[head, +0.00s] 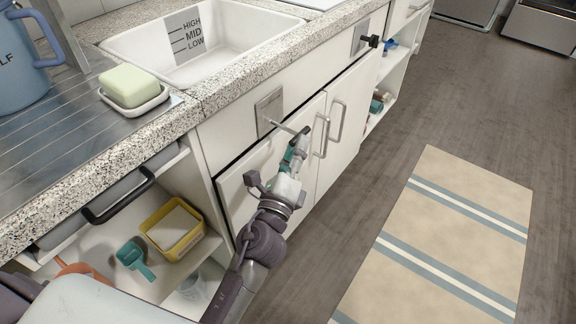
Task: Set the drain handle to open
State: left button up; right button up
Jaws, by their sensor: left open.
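A metal plate (269,110) is fixed to the cabinet front below the sink. A thin metal handle (283,127) sticks out from it and points to the right and slightly down. This looks like the drain handle; I see no readable open or closed marking. My left gripper (301,140) is open, with its fingertips close to the handle's outer end. I cannot tell whether they touch it. The sink (210,40) above has a HIGH, MID, LOW scale on its inner wall and looks empty. My right gripper is not in view.
A second plate with a black knob (369,40) is farther right on the front. Two cabinet door pulls (337,120) are right beside my gripper. The open shelf at left holds a yellow box (172,229) and a teal scoop (134,258). A striped rug (440,240) lies on clear floor.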

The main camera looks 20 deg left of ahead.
pick_arm(q)
jog(key=r+v, duration=0.1)
jog(key=v, duration=0.5)
jog(key=shift+s+r, duration=0.15)
jog(key=shift+s, duration=0.05)
